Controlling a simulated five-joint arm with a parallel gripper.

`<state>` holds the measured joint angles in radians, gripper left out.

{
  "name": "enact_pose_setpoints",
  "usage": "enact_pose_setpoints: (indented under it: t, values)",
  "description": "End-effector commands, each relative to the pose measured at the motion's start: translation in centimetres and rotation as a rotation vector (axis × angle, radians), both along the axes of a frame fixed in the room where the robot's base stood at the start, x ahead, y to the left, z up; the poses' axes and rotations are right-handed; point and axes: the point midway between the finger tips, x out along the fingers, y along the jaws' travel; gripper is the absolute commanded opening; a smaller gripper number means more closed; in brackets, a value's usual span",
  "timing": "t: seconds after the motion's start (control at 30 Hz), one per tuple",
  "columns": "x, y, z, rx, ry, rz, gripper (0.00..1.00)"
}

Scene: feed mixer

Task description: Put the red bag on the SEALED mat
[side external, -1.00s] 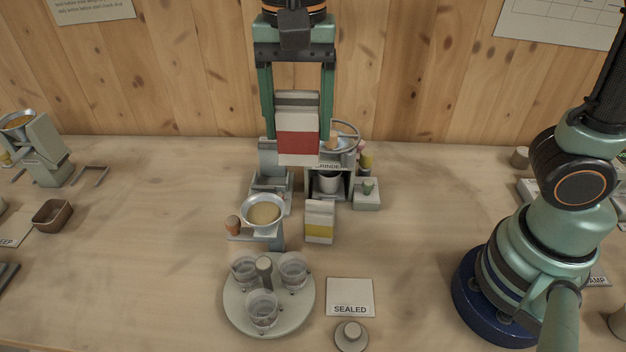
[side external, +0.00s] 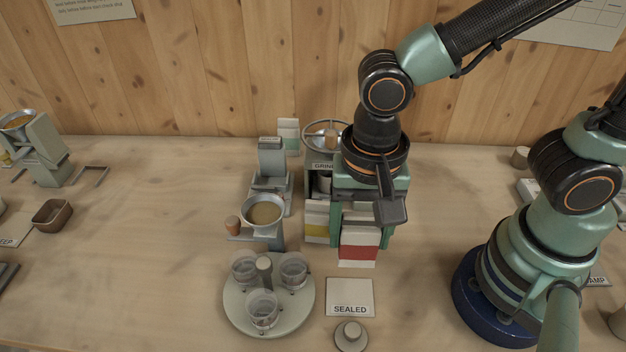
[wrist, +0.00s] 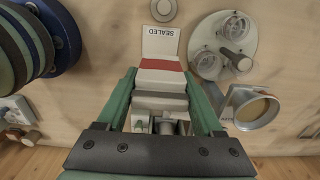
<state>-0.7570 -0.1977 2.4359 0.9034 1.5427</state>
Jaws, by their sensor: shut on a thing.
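The red bag (side external: 358,251), white with a red band, is held upright between the green fingers of my gripper (side external: 362,222). It also shows between the fingers in the wrist view (wrist: 160,77). My gripper is shut on it. The SEALED mat (side external: 349,291) is a small white labelled square in front of the bag in the side view. In the wrist view the mat (wrist: 160,43) shows just beyond the bag. The bag is behind the mat and not on it. Whether its bottom touches the table I cannot tell.
A yellow-banded bag (side external: 316,222) stands close left of my gripper. A round tray (side external: 235,317) with several clear cups is left of the mat. A small round knob-topped piece (side external: 351,336) is in front of the mat. A grinder (side external: 322,165) stands behind, partly hidden by my gripper.

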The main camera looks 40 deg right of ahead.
Motion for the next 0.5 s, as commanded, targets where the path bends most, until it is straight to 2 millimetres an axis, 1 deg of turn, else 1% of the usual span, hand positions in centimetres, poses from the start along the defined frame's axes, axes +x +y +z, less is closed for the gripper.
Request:
enact_pose_setpoints:
  t: [0.03,0.1,0.2,0.3,0.5]
  values:
    - [-0.2,-0.2,-1.4,-0.007,0.007,0.0,0.0]
    - [-0.1,-0.1,-2.9,-0.007,0.007,0.0,0.0]
    - [-0.1,-0.1,-4.7,-0.006,0.006,0.0,0.0]
    - [0.0,-0.1,-5.7,-0.003,0.003,0.0,0.0]
    - [0.0,-0.1,-6.8,-0.002,0.002,0.0,0.0]
